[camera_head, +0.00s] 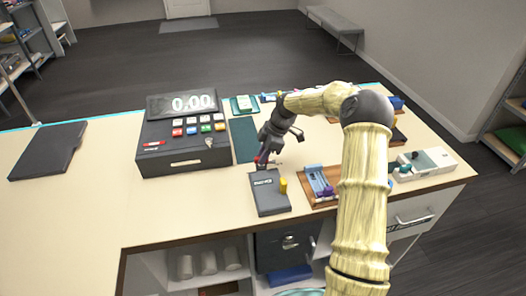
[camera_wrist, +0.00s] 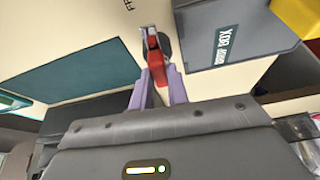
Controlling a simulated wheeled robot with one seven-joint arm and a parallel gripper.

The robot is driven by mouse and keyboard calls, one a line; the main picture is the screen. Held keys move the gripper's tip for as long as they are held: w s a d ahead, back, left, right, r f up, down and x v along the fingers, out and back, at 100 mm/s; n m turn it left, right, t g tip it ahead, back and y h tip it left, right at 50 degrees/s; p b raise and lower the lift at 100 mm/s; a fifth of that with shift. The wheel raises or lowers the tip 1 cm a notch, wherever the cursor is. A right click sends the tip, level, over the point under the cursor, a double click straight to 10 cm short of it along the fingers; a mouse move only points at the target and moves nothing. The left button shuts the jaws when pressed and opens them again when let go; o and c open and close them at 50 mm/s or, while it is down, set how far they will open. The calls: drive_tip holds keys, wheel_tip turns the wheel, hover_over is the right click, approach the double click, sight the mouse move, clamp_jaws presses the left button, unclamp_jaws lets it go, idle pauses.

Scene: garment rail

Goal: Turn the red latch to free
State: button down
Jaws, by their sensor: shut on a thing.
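The red latch (camera_wrist: 155,58) sits on a dark rounded base on the counter in the wrist view, just beside the dark grey box. My gripper (camera_wrist: 157,84) has its two pale purple fingers on either side of the red latch and is shut on it. Part of some lettering shows on the counter above the latch, cut off by the picture's edge. In the head view my gripper (camera_head: 268,158) is low over the counter behind the grey box, with a small red bit of the latch (camera_head: 260,159) showing. The latch's exact angle is unclear there.
A cash register (camera_head: 182,135) is to the left, a teal mat (camera_head: 243,140) behind, and a wooden tray (camera_head: 311,199) to the right. The counter's left front is clear.

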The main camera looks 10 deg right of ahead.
drive_tip(key=shift+n, duration=0.5)
drive_tip(key=c, duration=1.4)
unclamp_jaws()
drive_tip(key=shift+w, duration=0.1)
drive_tip(key=shift+o, duration=0.2)
drive_tip(key=b+v, duration=0.1)
drive_tip(key=v, duration=1.6)
drive_tip(key=shift+w+r, duration=0.25)
drive_tip(key=shift+w, duration=0.05)
